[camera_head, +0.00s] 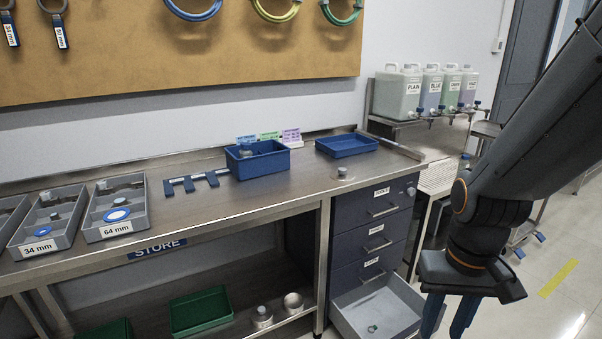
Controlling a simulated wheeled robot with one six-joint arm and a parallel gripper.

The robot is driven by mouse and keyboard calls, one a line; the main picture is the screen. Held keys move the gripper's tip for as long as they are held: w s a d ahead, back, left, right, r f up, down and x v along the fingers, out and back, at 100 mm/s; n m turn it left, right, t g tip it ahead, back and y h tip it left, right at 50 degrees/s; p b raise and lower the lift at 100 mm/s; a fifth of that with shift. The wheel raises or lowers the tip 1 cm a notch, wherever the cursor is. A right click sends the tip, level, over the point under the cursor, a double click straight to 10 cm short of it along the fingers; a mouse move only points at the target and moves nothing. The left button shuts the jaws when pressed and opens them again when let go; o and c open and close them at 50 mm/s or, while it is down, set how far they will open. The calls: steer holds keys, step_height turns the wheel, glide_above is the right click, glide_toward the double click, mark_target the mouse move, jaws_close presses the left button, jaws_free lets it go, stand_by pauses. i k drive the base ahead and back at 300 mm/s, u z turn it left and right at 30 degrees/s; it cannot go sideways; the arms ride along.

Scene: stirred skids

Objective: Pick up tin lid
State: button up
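A small round metal piece with a knob (342,174) lies on the steel worktop near its right end; it looks like a tin lid, but it is small in view. Two metal tins stand on the lower shelf: one with a knobbed top (262,318) and another (293,303) whose top I cannot make out clearly. My gripper (447,318) points down at the lower right, its blue fingers apart with nothing seen between them. The fingertips are cut off by the frame's bottom edge. My gripper is right of the worktop and well apart from the metal piece.
An open drawer (350,308) juts out left of my gripper, holding a small ring-like item (372,328). Blue bins (240,170) (347,153) and grey trays (85,235) stand on the worktop (230,205). Labelled jugs (400,92) stand behind on the right.

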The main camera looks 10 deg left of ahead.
mark_target(341, 174)
steer(key=u, duration=0.1)
steer(key=i, duration=1.2)
steer(key=z, duration=0.5)
